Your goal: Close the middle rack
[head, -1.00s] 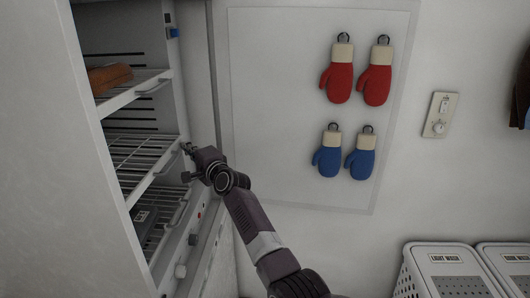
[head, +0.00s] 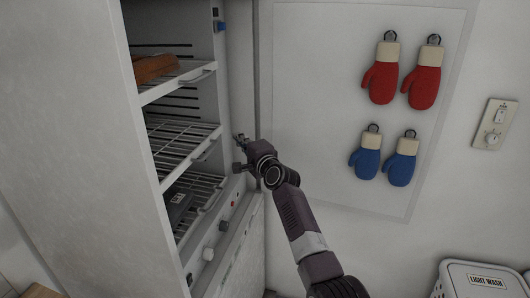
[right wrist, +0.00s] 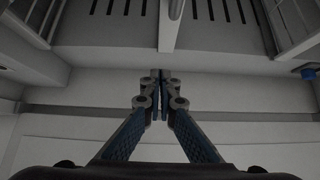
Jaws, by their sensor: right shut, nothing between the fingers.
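The middle rack (head: 172,140) is an empty wire shelf with a white front bar and a handle, inside the tall white cabinet (head: 95,120) in the head view. I cannot tell how far out it stands. My right gripper (head: 239,152) is just right of the middle rack's front bar, by the cabinet's right side, apart from the rack's handle. In the right wrist view the right gripper (right wrist: 159,77) is shut and empty, with its fingertips below a pale bar and slotted panels. My left gripper is not in view.
The top rack (head: 175,80) holds a folded brown item (head: 155,68). The bottom rack (head: 205,190) holds a dark item (head: 179,208). Red mittens (head: 381,80) and blue mittens (head: 365,162) hang on the wall. A white basket (head: 450,283) stands at the lower right.

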